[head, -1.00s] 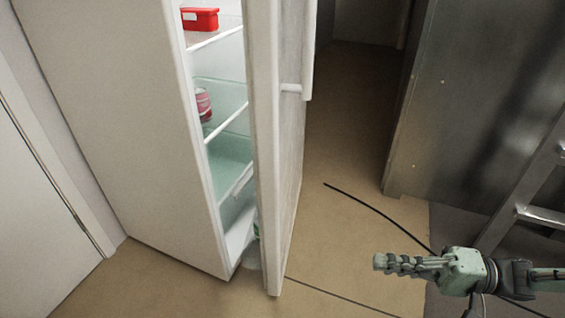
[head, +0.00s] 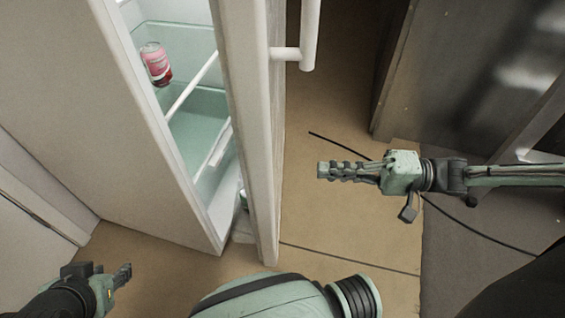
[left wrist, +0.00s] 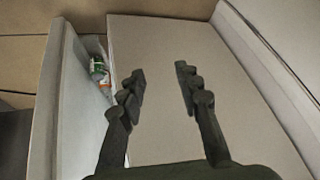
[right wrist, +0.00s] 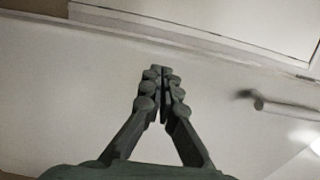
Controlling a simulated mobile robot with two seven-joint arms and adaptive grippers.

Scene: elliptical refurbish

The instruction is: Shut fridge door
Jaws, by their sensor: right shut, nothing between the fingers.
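The white fridge (head: 130,140) stands at the left in the head view. Its door (head: 258,170) is ajar, leaving a gap onto the shelves. The door's white handle (head: 311,35) is on its outer right side. My right gripper (head: 322,170) is shut and empty, right of the door and apart from it in the picture. In the right wrist view, its closed fingers (right wrist: 160,72) point at a pale panel with a handle (right wrist: 285,106). My left gripper (head: 128,272) is low in front of the fridge body; its fingers (left wrist: 158,75) are open and empty.
Small green and orange items (left wrist: 98,68) show in the gap. A dark metal cabinet (head: 470,60) stands at right. A black cable (head: 340,142) lies on the floor. Brown floor separates door and cabinet.

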